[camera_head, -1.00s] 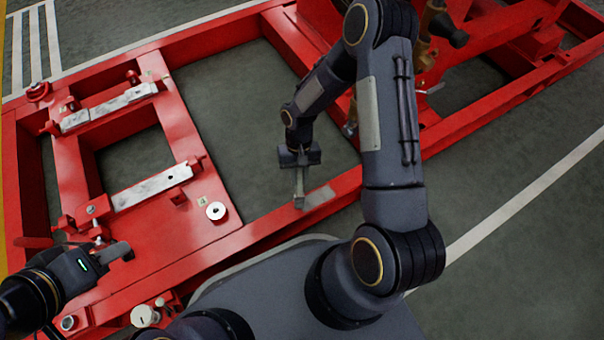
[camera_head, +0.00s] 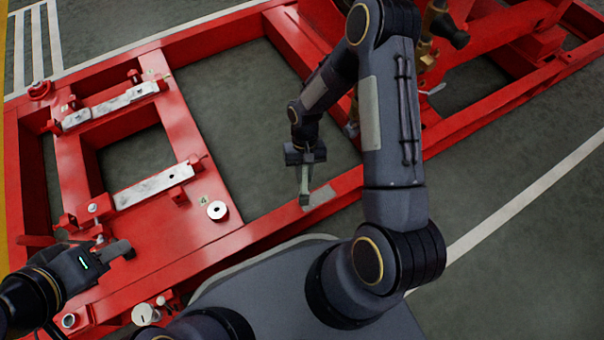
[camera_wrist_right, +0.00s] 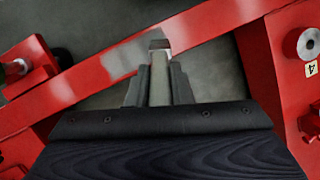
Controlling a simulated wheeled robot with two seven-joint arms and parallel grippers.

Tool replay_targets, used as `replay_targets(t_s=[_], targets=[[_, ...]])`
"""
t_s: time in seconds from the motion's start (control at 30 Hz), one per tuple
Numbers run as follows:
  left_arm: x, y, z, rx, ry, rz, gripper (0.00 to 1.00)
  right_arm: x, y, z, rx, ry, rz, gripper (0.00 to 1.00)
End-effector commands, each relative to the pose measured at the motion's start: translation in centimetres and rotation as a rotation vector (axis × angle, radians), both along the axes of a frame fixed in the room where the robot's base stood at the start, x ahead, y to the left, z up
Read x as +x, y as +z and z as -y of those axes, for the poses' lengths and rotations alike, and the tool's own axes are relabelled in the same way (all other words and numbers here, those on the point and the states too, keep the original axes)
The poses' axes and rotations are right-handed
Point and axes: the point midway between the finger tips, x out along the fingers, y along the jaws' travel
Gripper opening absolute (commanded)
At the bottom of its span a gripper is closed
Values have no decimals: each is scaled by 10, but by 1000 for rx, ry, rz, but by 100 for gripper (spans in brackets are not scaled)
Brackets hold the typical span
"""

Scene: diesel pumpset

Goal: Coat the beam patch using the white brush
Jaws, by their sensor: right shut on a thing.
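The beam patch (camera_head: 322,194) is a bare grey area on the red front beam; it also shows in the wrist view (camera_wrist_right: 116,62). My right gripper (camera_head: 304,166) is shut on the pale handle of the white brush (camera_head: 304,188) and holds it pointing down at the beam. In the wrist view the brush (camera_wrist_right: 159,72) lies between the fingers, its head at the patch's right end there. I cannot tell whether the bristles touch the surface. My left gripper (camera_head: 122,249) hangs over the frame at the lower left; its fingers overlap, so its opening is unclear.
The red frame (camera_head: 240,238) has open bays with grey floor beneath. Two pale bars (camera_head: 110,105) (camera_head: 153,186) are fixed at the left, near a round metal disc (camera_head: 217,210). My right forearm crosses the middle of the head view.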

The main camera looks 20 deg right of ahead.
Motion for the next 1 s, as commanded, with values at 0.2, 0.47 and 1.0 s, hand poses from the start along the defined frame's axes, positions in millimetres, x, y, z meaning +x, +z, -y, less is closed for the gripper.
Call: replay_targets(t_s=[0.2, 0.47, 1.0], targets=[[0, 0, 0, 0, 0, 0, 36, 1, -1, 9, -2, -2, -1, 0], [0, 2, 0, 0, 0, 0, 36, 1, 0, 18, -3, -1, 0, 0], [0, 2, 0, 0, 0, 0, 36, 1, 0, 6, -1, 0, 0, 0]])
